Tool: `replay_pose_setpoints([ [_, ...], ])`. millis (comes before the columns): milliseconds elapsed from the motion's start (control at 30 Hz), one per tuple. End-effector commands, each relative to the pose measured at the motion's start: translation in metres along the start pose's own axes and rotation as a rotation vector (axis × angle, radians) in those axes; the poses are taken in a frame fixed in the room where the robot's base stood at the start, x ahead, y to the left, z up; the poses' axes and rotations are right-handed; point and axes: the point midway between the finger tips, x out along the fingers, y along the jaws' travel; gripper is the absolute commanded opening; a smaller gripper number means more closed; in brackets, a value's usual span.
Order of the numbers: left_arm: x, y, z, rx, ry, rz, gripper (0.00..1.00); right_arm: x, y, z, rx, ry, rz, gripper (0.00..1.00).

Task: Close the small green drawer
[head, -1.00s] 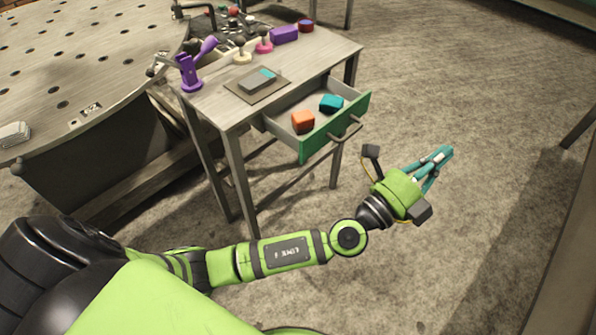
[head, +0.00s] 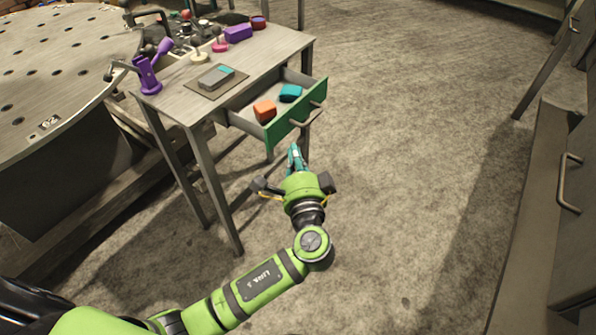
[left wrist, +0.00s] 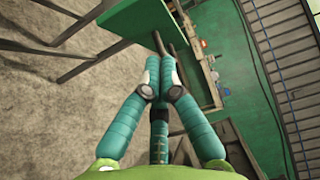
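The small green drawer (head: 290,125) is pulled out from the grey table (head: 185,105). It holds an orange block (head: 264,110) and a teal block (head: 291,93). Its grey handle (head: 306,121) is on the green front. My left gripper (head: 294,150) is just in front of the drawer front in the head view, below the handle. In the left wrist view its teal fingers (left wrist: 160,62) come together at the tips with nothing seen between them. A green panel (left wrist: 140,18), likely the drawer front, lies beyond them. I cannot tell whether they touch it. My right gripper is not in view.
On the table are a purple stand (head: 146,76), a grey device on a mat (head: 216,77), a purple box (head: 238,33) and small knobs. A round perforated table (head: 60,60) stands at left, cabinets (head: 570,215) at right. The floor between is clear.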

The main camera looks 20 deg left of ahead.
Motion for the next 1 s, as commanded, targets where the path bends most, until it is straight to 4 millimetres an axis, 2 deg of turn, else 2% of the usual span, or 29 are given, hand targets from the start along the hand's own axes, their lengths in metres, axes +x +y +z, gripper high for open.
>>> replay_pose_setpoints([
  [100, 0.024, -0.001, 0.002, 0.002, -0.001, -0.002, 0.00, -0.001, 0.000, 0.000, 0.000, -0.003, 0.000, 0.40],
  [300, 0.041, 0.000, 0.022, 0.002, 0.002, -0.001, 0.00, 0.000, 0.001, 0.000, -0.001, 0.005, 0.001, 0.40],
  [833, 0.048, 0.000, 0.029, 0.001, 0.002, 0.000, 0.00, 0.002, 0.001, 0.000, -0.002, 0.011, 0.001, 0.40],
  [1000, 0.070, 0.000, 0.051, 0.005, -0.003, -0.001, 0.00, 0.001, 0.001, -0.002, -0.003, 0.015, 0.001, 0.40],
])
